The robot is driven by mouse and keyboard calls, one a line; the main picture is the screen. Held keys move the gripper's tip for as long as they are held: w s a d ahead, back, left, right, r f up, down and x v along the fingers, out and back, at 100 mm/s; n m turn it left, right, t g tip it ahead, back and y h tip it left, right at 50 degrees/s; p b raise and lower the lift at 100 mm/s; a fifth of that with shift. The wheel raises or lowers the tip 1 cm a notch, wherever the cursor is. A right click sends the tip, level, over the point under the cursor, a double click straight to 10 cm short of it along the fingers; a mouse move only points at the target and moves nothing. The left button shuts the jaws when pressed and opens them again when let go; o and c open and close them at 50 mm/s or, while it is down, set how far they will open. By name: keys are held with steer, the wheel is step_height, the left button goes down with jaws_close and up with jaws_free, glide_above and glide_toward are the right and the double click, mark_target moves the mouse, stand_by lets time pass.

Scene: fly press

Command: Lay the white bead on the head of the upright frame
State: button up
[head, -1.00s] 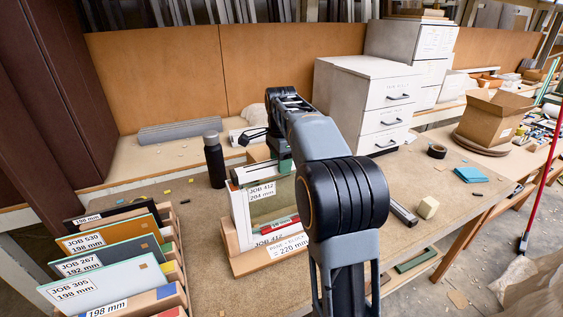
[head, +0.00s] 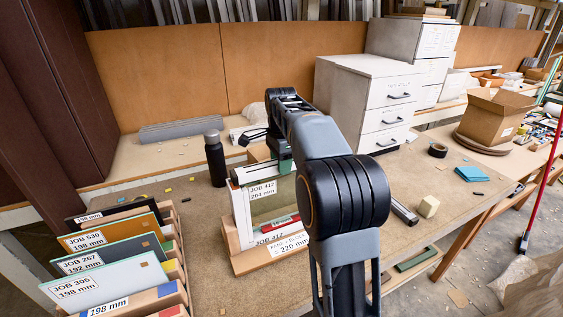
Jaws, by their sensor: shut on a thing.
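The upright frame (head: 265,205) stands in a wooden holder (head: 268,255) in the middle of the bench. It has white edges, a pale green pane and a "JOB 412, 204 mm" label. My gripper (head: 284,165) is at the top right of the frame, pointing down. Its fingertips are mostly hidden by the frame and my arm. It is shut on a thin white strip, which seems to be the white bead (head: 246,174), along the frame's head. I cannot tell whether the bead touches the head or is just above it.
A rack of labelled panels (head: 110,265) stands at the left front. A black bottle (head: 214,160) stands left of the frame. White drawers (head: 365,100) stand behind. A pale block (head: 429,207), a tape roll (head: 438,150) and blue pads (head: 471,173) lie on the right, with clear bench between.

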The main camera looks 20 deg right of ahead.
steer(key=shift+f, duration=0.5)
steer(key=o, duration=1.1)
step_height(320, 180, up, 14)
steer(key=shift+f+p, duration=0.1)
steer(key=shift+p, duration=0.75)
